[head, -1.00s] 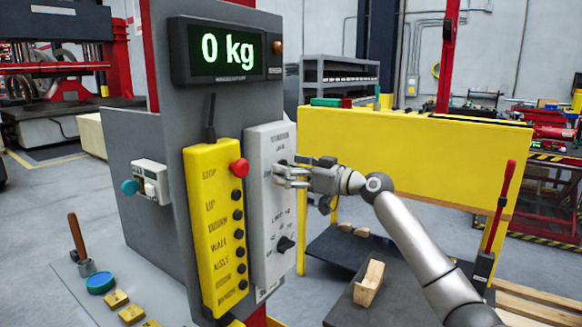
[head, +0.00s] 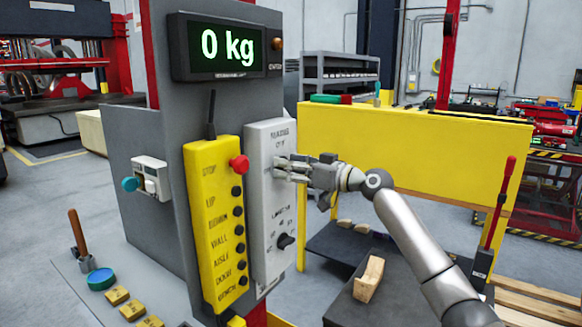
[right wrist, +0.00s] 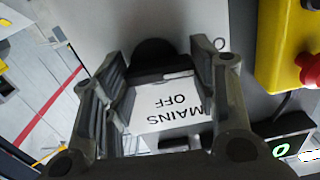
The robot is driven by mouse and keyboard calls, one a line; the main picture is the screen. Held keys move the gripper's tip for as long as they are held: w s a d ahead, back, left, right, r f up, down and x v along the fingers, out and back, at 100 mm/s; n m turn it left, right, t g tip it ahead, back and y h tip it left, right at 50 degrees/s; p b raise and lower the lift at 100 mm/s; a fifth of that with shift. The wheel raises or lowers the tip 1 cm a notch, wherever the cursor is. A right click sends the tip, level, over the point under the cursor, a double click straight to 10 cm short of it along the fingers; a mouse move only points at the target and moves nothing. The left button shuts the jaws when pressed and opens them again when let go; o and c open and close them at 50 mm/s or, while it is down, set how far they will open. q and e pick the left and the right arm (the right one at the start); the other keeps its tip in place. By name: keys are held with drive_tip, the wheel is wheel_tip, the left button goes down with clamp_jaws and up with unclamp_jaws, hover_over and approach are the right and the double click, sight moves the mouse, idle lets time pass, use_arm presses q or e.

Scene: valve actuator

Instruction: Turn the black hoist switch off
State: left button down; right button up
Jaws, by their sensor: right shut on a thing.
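The light grey switch panel (head: 268,262) is on the right face of the grey column. My right gripper (head: 281,165) is at its upper part and covers the switch there in the head view. In the right wrist view, the black switch (right wrist: 153,53) sits between the two fingers of my right gripper (right wrist: 160,75), which is shut on it. A white area reading "MAINS OFF" (right wrist: 170,102) shows upside down beside the switch. The knob's exact pointing direction cannot be told. A second black knob (head: 285,241) is lower on the panel. My left gripper is not in view.
A yellow pendant (head: 214,225) with a red stop button (head: 239,162) hangs left of the panel. A display (head: 222,52) above reads 0 kg. A yellow barrier (head: 430,150) stands behind my right arm. A wooden block (head: 368,280) lies on a dark surface below.

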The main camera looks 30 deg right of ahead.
drive_tip(key=shift+w+d+r+m+p, duration=0.1)
drive_tip(key=shift+m+p, duration=1.15)
drive_tip(key=shift+m, duration=1.4)
drive_tip(key=shift+s+d+r+m+p, duration=0.15)
drive_tip(key=shift+m+p, duration=1.1)
drive_tip(key=shift+m, duration=1.45)
drive_tip(key=shift+w+d+f+m+p, duration=0.15)
drive_tip(key=shift+m+p, duration=1.1)
drive_tip(key=shift+m, duration=1.4)
drive_tip(key=o, duration=1)
drive_tip(key=shift+o, duration=0.2)
drive_tip(key=v, duration=1.2)
